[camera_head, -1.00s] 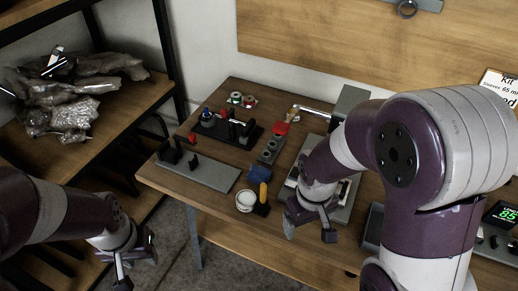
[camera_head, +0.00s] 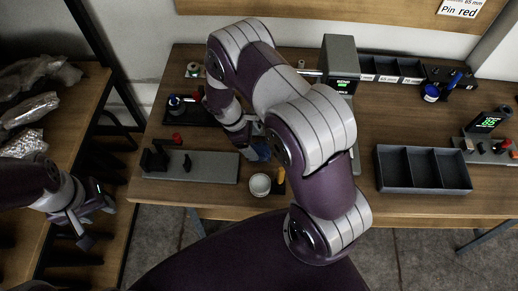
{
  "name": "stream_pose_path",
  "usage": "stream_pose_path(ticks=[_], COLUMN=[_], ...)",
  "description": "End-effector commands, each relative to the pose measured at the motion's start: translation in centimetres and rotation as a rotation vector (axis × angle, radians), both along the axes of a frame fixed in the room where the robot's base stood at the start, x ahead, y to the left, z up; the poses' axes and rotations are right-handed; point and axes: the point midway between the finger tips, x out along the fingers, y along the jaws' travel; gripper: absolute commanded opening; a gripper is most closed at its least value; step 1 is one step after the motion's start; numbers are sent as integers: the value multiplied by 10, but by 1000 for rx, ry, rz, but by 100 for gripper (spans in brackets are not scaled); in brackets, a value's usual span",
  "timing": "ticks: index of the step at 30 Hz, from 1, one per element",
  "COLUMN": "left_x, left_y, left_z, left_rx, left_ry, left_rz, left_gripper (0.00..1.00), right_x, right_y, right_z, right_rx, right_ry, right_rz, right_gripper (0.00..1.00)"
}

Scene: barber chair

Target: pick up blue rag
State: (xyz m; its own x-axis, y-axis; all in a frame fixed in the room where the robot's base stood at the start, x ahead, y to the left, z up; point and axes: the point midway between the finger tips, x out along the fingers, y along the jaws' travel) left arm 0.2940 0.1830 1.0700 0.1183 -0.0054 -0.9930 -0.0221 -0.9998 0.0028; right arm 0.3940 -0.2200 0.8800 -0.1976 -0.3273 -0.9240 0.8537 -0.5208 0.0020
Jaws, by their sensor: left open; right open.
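The blue rag (camera_head: 262,151) lies on the wooden workbench, just behind a white cup and partly hidden by my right gripper and arm. My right gripper (camera_head: 249,150) is over the bench at the rag's left side, pointing down with its jaws open. I cannot tell whether it touches the rag. My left gripper (camera_head: 88,226) is open and empty, off the bench to the left, near the shelf.
The white cup (camera_head: 260,185) and a yellow-handled tool (camera_head: 281,180) stand close in front of the rag. A grey fixture plate (camera_head: 205,168) lies to the left. A dark three-compartment tray (camera_head: 423,170) sits at right. A shelf (camera_head: 80,100) holds plastic bags.

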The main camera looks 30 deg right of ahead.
Motion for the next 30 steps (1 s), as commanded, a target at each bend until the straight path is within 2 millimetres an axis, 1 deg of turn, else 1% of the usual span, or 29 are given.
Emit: stream_pose_path(ticks=[1, 3, 6, 9, 14, 15, 17, 18, 20, 30], left_x=[0, 0, 0, 0, 0, 0, 0, 0, 0, 0], left_y=[0, 0, 0, 0, 0, 0, 0, 0, 0, 0], left_z=[6, 12, 12, 13, 12, 12, 12, 12, 12, 14], left_rx=[0, 0, 0, 0, 0, 0, 0, 0, 0, 0], left_ry=[0, -1, -1, -1, 0, -1, -1, -1, -1, -1], left_rz=[0, 0, 0, 0, 0, 0, 0, 0, 0, 0], left_gripper=[43, 43, 43, 43, 43, 43, 43, 43, 43, 43], right_x=[-4, -7, -9, -10, -10, -10, -10, -10, -10, -10], right_y=[-4, -9, -15, -17, -17, -17, -17, -17, -17, -17], right_z=[-5, -17, -35, -42, -43, -43, -43, -43, -43, -41], right_rx=[0, 0, 0, 0, 1, 1, 1, 1, 1, 0], right_ry=[5, 6, 4, 2, 1, 1, 1, 1, 1, 0], right_rz=[-3, -2, -2, -3, -3, -3, -3, -3, -3, -2], right_gripper=[85, 85, 85, 85, 85, 82, 62, 49, 30, 29])
